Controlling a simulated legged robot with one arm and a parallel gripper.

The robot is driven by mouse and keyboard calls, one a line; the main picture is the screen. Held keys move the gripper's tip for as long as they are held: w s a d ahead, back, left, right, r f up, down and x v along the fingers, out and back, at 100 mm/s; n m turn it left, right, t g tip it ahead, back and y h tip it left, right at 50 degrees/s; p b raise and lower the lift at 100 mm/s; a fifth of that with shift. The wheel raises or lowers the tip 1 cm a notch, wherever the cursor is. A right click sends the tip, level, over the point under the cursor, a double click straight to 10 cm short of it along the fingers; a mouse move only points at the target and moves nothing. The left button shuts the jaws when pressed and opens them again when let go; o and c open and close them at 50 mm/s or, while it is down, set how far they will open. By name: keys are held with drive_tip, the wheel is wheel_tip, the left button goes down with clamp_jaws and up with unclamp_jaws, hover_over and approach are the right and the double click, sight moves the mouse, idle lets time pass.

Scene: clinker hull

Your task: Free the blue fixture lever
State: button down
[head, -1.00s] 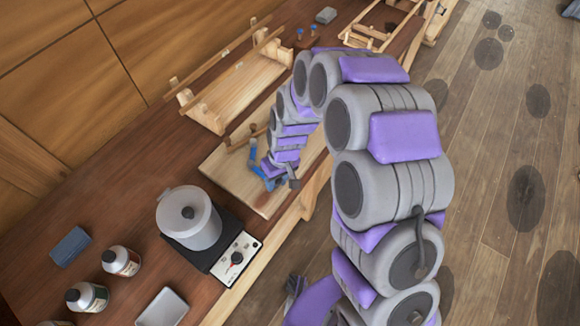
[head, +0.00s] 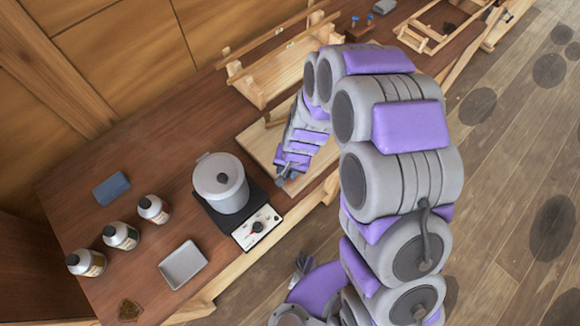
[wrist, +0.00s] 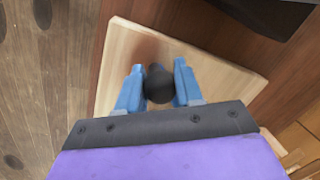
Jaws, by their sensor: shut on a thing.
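In the wrist view, my gripper (wrist: 159,68) has its two blue fingers on either side of a dark round knob (wrist: 158,86), and it is shut on this knob. The knob appears to be the end of the lever. No other part of the lever can be made out, and the fixture is hidden behind my gripper. A pale wooden board (wrist: 125,48) lies under it. In the head view, my gripper (head: 281,168) is low over the board (head: 258,145), partly hidden by my own arm.
A pot (head: 220,183) on a dark hotplate (head: 240,222) stands close left of my gripper. Several bottles (head: 121,236), a tray (head: 183,265) and a blue block (head: 111,188) lie farther left. A wooden frame (head: 270,75) stands behind the board.

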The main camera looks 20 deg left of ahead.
drive_tip(key=shift+w+a+r, duration=0.1)
drive_tip(key=shift+w+r, duration=0.05)
drive_tip(key=shift+w, duration=0.1)
drive_tip(key=c, duration=1.1)
unclamp_jaws()
drive_tip(key=o, duration=0.3)
drive_tip(key=shift+a, duration=0.2)
drive_tip(key=shift+o, duration=0.2)
drive_tip(key=shift+s, duration=0.1)
drive_tip(key=shift+d+r, duration=0.25)
drive_tip(key=shift+r, duration=0.2)
wheel_tip(320, 180, up, 16)
drive_tip(key=d+p, duration=0.1)
drive_tip(key=d, duration=0.1)
drive_tip(key=shift+w+d, duration=0.35)
drive_tip(key=shift+f, duration=0.1)
